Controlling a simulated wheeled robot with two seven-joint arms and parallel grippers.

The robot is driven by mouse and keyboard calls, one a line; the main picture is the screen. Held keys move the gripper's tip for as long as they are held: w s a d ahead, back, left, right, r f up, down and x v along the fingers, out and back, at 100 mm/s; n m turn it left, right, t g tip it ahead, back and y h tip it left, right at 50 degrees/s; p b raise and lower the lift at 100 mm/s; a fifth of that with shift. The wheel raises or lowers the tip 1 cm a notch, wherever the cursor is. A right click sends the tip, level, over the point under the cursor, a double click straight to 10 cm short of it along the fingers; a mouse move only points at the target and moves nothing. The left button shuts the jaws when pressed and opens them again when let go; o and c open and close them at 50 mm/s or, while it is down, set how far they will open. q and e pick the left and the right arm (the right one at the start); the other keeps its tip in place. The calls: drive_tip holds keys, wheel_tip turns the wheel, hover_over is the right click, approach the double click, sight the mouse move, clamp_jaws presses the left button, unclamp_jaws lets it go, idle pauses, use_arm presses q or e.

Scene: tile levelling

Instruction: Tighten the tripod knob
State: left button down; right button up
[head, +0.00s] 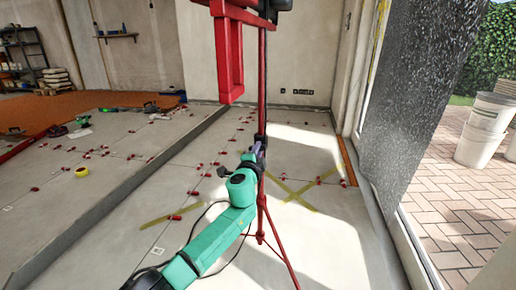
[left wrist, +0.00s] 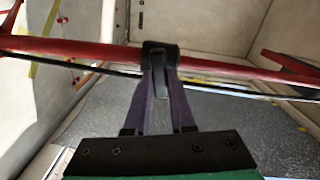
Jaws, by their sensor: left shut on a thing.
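The red tripod (head: 262,90) stands upright in the middle of the head view, its legs spread on the tiled floor. A black collar (head: 260,139) sits on its pole. My left gripper (head: 257,153) reaches in from the lower left to the pole at this collar. In the left wrist view, the two purple fingers of my left gripper (left wrist: 163,75) close around the dark tripod knob (left wrist: 160,86), which juts from the black collar (left wrist: 159,49). The fingers partly hide the knob, and its turn cannot be told. My right gripper is in neither view.
A red frame-shaped part (head: 229,55) hangs at the tripod's top. Red levelling clips (head: 193,193) and yellow tape (head: 291,193) lie on the floor around it. A dark cable (head: 205,213) runs near my left arm. White buckets (head: 484,130) stand outside at the right.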

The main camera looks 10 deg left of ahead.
use_arm(q)
drive_tip(key=shift+f+m+p, duration=0.1)
drive_tip(key=shift+m+p, duration=0.2)
drive_tip(key=shift+m, duration=0.9)
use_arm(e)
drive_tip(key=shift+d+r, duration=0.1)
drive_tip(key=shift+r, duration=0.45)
use_arm(q)
drive_tip(key=c, duration=0.8)
unclamp_jaws()
drive_tip(key=shift+o, duration=0.2)
drive_tip(key=shift+s, duration=0.1)
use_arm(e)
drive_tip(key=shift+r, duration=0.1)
